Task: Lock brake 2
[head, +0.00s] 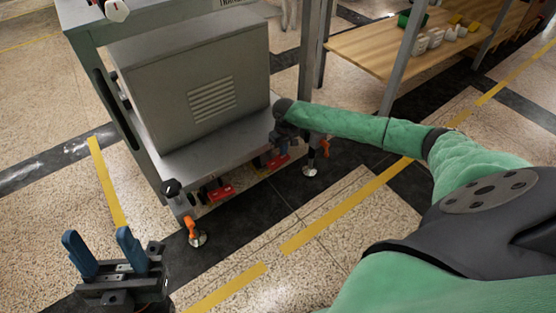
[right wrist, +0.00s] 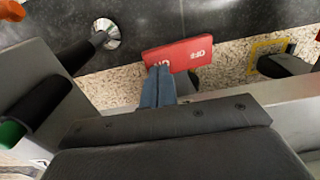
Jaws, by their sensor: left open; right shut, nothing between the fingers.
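A red brake pedal (head: 278,161) sits low at the right end of the grey cart's front edge. In the right wrist view the red pedal (right wrist: 180,54) bears white upside-down lettering, OFF on its right part and partly covered letters on its left. My right gripper (head: 272,153) is shut and empty, its blue fingertips (right wrist: 160,72) at the pedal's left part; I cannot tell whether they touch. A second red pedal (head: 221,192) sits further left under the same edge. No brake number is readable. My left gripper (head: 102,252) is open and empty, at the lower left, away from the cart.
The cart's lower shelf (head: 205,150) carries a large grey vented box (head: 195,85). A wooden bench (head: 385,48) with small items is at the back right. The floor in front is clear.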

